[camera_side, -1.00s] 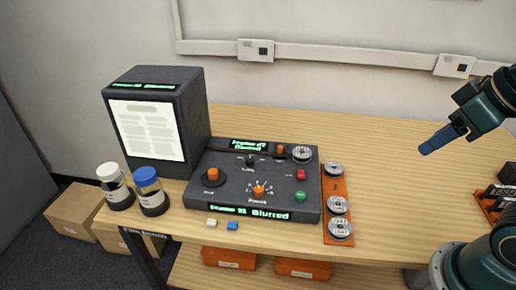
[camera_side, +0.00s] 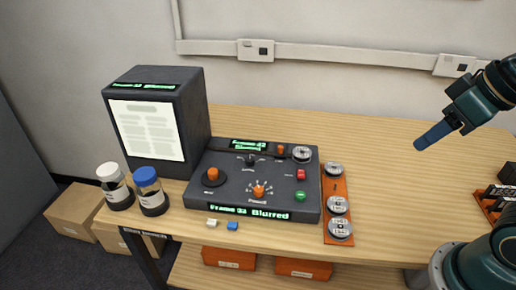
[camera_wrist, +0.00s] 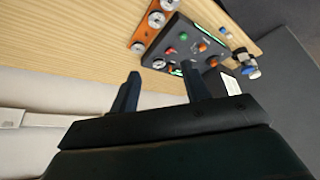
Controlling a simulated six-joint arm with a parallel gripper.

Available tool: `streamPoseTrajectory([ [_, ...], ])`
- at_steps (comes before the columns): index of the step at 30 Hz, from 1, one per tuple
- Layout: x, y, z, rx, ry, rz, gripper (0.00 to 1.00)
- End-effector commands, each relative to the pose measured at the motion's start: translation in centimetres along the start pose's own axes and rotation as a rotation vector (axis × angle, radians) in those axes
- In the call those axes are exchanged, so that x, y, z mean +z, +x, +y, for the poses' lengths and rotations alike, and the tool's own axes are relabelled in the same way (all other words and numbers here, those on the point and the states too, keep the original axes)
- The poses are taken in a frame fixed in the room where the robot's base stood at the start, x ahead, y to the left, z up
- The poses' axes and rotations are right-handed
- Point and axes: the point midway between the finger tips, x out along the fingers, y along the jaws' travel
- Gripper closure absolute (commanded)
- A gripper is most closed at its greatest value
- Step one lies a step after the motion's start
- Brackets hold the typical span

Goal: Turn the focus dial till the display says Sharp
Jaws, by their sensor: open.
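The dark control panel (camera_side: 228,194) lies on the wooden table with several knobs. An orange knob (camera_side: 258,190) with a white scale around it sits at the front middle. Another orange knob (camera_side: 212,175) on a black disc sits at the left. The labels are too small to read, so I cannot tell which is the focus dial. The green display (camera_side: 250,211) on the front edge reads Blurred, as does the viewer's top strip (camera_side: 143,86). My gripper (camera_side: 418,146) is in the air well right of the panel. In the wrist view my gripper (camera_wrist: 160,74) is open and empty.
A viewer box (camera_side: 193,110) with a lit page stands behind the panel's left. A white-capped jar (camera_side: 115,188) and a blue-capped jar (camera_side: 150,192) stand at left. An orange strip (camera_side: 333,187) with metal reels lies right of the panel. The table between strip and gripper is clear.

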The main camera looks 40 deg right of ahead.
Motion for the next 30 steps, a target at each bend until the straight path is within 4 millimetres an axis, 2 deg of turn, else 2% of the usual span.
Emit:
streamPoseTrajectory([
  [8,-4.3,0.8,-1.0,-0.017,-0.015,-0.070,0.53],
  [14,-8.0,2.3,-2.2,-0.029,-0.028,-0.127,0.53],
  [23,-12.9,6.0,-4.7,-0.039,-0.050,-0.216,0.53],
  [30,-16.1,9.9,-7.0,-0.042,-0.068,-0.287,0.53],
])
